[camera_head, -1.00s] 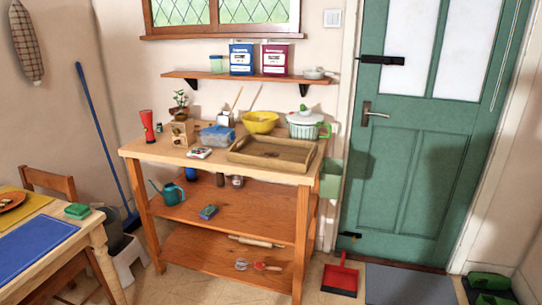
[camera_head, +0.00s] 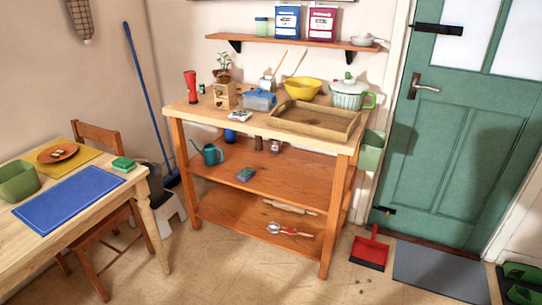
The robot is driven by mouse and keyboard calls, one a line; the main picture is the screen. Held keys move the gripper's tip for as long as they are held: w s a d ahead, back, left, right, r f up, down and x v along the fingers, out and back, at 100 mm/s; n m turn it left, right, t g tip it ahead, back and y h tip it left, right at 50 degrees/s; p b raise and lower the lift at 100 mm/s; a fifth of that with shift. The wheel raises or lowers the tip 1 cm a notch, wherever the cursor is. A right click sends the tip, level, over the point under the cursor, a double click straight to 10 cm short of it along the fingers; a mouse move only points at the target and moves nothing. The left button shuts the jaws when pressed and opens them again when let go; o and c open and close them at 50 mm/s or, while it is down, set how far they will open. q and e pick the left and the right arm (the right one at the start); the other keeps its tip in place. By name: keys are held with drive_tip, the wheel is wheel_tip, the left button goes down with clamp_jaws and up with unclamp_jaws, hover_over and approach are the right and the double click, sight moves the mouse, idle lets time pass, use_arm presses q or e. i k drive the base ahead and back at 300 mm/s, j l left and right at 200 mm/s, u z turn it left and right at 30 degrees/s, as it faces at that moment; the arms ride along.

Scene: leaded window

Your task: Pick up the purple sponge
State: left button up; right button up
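A small sponge (camera_head: 245,174), purple-blue with some green on it, lies on the middle shelf of the wooden shelf unit (camera_head: 300,182). It is right of a teal watering can (camera_head: 208,154) and near the front edge. A green sponge (camera_head: 123,163) lies on the table at the left, near a corner of the blue mat (camera_head: 68,200). Neither of my grippers is in view.
A wooden tray (camera_head: 313,121), yellow bowl and white-green pot stand on the unit's top. A rolling pin (camera_head: 290,207) and whisk lie on the low shelf. A chair (camera_head: 97,136) stands by the table. The floor before the unit is mostly clear; a red dustpan (camera_head: 370,250) lies right.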

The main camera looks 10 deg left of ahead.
sight(247, 173)
drive_tip(key=i+j, duration=0.35)
drive_tip(key=i, duration=0.15)
drive_tip(key=i+j, duration=0.35)
drive_tip(key=i, duration=0.15)
drive_tip(key=i+j, duration=0.35)
drive_tip(key=i, duration=0.15)
drive_tip(key=i+j+u, duration=0.1)
drive_tip(key=i+j, duration=0.2)
drive_tip(key=i, duration=0.2)
drive_tip(key=i+j, duration=0.3)
drive_tip(key=i, duration=0.25)
